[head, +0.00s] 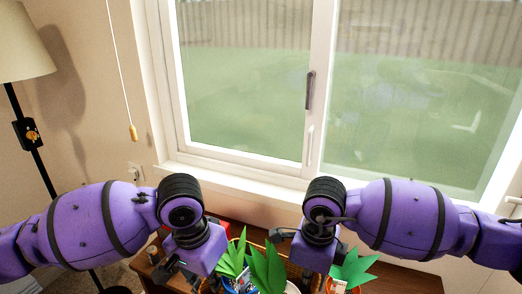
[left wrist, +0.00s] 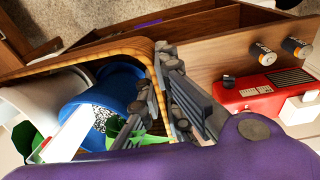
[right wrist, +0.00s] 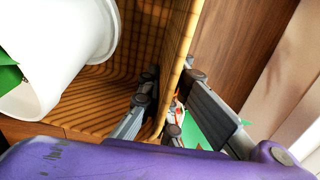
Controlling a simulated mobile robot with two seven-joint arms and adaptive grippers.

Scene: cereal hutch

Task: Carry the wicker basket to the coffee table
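The wicker basket (left wrist: 110,52) stands on a wooden cabinet below the window and holds several items. In the head view it is mostly hidden behind my wrists at the bottom edge. My left gripper (left wrist: 168,92) is at one end of the basket, its fingers close together, shut on the rim wall. My right gripper (right wrist: 172,82) is at the other end, one finger inside and one outside the wicker wall, with some gap showing; it looks open. Inside the basket are a blue container (left wrist: 105,100) and a white pot (right wrist: 55,50). The coffee table is not in view.
A red radio-like box (left wrist: 262,92) and batteries (left wrist: 280,50) lie on the cabinet top beside the basket. Green paper-like leaves (head: 267,268) stick up between my wrists. The window (head: 250,85) is close behind, and a floor lamp (head: 22,45) stands at the left.

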